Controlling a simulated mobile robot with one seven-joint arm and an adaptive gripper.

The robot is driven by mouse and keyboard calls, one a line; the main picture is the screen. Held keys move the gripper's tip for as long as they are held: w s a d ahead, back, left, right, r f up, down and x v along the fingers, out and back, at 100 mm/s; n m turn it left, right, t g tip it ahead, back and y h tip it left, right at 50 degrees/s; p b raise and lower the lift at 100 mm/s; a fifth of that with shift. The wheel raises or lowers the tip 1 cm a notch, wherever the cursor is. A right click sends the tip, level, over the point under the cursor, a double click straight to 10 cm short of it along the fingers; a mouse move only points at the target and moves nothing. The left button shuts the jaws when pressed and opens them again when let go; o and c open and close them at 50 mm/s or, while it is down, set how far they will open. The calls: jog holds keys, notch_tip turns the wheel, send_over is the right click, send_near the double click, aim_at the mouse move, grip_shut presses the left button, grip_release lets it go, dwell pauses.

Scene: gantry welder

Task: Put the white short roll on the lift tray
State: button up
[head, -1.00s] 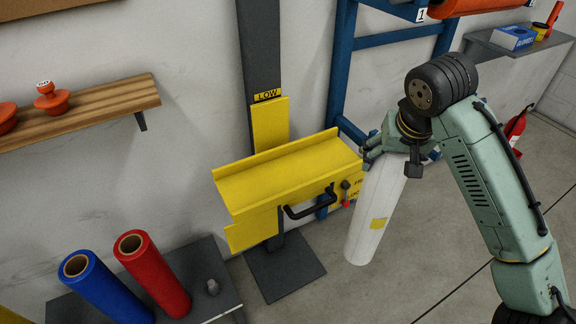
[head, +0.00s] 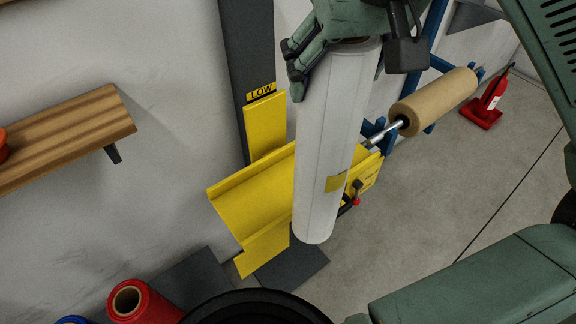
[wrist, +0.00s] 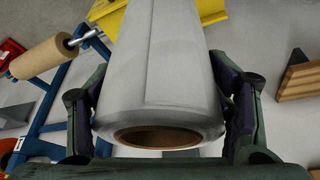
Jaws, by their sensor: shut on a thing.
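The white roll (head: 322,150) hangs nearly upright in my gripper (head: 340,60), held near its top end, with a yellow label low on its side. In the wrist view the white roll (wrist: 172,75) lies between both fingers of my gripper (wrist: 165,110), and its brown core opening faces the camera. The yellow lift tray (head: 232,197) is on the dark lift post. In the head view the roll overlaps the right part of the tray and hides it. I cannot tell whether they touch.
A tan roll (head: 440,100) sits on a metal bar of the blue rack right of the tray. A wooden shelf (head: 60,138) is on the wall at left. A red roll (head: 143,303) stands at lower left.

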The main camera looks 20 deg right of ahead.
jog(key=shift+w+a+r, duration=0.2)
jog(key=shift+a+r, duration=0.05)
jog(key=shift+a, duration=0.2)
jog(key=b, duration=0.1)
jog(key=n+b, duration=0.1)
jog(key=shift+s+a+f+b, duration=0.1)
jog(key=shift+a+f+b, duration=0.15)
jog(key=shift+a+b, duration=0.1)
jog(key=a+n+b, duration=0.1)
jog(key=b, duration=0.2)
jog(key=shift+s+y, duration=0.15)
jog(key=shift+y, duration=0.25)
jog(key=shift+s+a+r+n+y+b, duration=0.15)
jog(key=shift+a+n+b, duration=0.25)
jog(key=shift+n+b, duration=0.2)
jog(key=shift+s+a+r+n+y+b, duration=0.1)
jog(key=shift+a+n+y+b, duration=0.05)
jog(key=shift+a+n+b, duration=0.35)
jog(key=shift+a+r, duration=0.1)
jog(key=shift+r, duration=0.15)
jog(key=w+d+f+p, duration=0.2)
jog(key=w, duration=0.5)
jog(key=w+d+f+p, duration=0.2)
jog(key=w+f, duration=0.1)
jog(key=w, duration=0.5)
jog(key=shift+w, duration=0.3)
jog(key=shift+f, duration=0.15)
